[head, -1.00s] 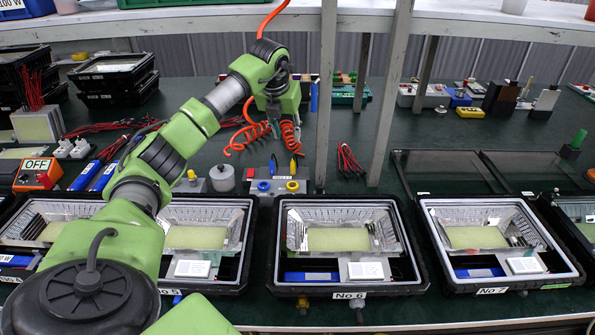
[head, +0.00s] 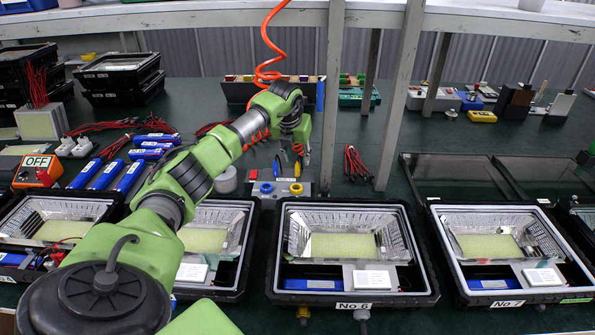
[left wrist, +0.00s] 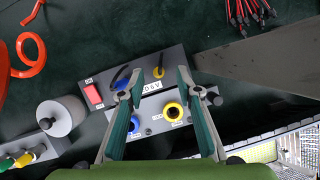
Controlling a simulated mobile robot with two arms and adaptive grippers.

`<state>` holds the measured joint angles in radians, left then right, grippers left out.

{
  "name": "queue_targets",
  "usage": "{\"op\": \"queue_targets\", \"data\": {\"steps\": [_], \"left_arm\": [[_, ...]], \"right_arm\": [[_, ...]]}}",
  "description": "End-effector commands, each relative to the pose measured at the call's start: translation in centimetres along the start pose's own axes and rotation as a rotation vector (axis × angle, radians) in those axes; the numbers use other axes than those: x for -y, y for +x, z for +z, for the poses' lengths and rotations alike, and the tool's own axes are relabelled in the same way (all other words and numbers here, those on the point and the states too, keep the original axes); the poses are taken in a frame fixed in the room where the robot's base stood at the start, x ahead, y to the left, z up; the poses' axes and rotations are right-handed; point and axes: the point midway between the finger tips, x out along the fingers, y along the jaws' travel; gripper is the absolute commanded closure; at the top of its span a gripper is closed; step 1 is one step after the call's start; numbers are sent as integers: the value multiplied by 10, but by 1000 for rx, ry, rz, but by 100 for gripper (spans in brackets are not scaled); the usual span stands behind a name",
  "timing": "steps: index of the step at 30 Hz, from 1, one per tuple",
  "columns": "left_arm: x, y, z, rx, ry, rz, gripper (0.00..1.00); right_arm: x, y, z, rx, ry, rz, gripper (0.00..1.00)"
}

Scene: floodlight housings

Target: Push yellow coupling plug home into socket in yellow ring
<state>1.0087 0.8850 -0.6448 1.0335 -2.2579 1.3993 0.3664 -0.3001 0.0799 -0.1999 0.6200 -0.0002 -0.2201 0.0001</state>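A grey panel box (head: 305,190) has a blue ring (head: 266,187) and a yellow ring (head: 296,188) on its front part. Both show in the left wrist view, the blue ring (left wrist: 135,124) left of the yellow ring (left wrist: 173,111). A yellow plug (left wrist: 158,72) stands behind the rings, beside a blue plug (left wrist: 122,77); their lower ends are not clear. My left gripper (head: 294,155) is over the panel, its fingers spread. In the left wrist view the open gripper (left wrist: 161,85) has the yellow plug beyond and between its fingertips, apparently untouched. My right gripper is out of view.
Floodlight housings stand along the front, one of them labelled No 6 (head: 342,290). A grey post (head: 400,100) rises right of the panel. A grey cylinder (left wrist: 62,116) stands left of it. Red wires (head: 355,163) lie to the right. An orange hose (head: 265,45) hangs above.

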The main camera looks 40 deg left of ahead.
Motion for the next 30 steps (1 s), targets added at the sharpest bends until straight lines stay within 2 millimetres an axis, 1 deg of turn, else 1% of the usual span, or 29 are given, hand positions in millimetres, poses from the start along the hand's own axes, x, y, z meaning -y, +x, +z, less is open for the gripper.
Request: {"op": "queue_targets", "data": {"steps": [5,6,9,13,20,21,23,24,30], "left_arm": [[-2,26,-6,-6,-2,-1,68],[-2,32,-6,-5,-2,-1,68],[-2,42,-5,-3,-1,-2,68],[-2,49,-6,-2,0,-1,68],[-2,49,-5,-1,0,0,68],[-2,49,-5,-1,0,-1,79],[-2,49,-5,-1,0,-1,94],[-2,49,-5,-1,0,-1,100],[-2,49,-5,-1,0,-1,100]], "right_arm": [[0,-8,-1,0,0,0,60],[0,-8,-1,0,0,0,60],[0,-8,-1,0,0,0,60],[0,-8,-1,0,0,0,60],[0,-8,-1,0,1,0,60],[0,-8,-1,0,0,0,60],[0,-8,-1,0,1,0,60],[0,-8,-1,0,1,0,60],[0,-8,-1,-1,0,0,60]]}}
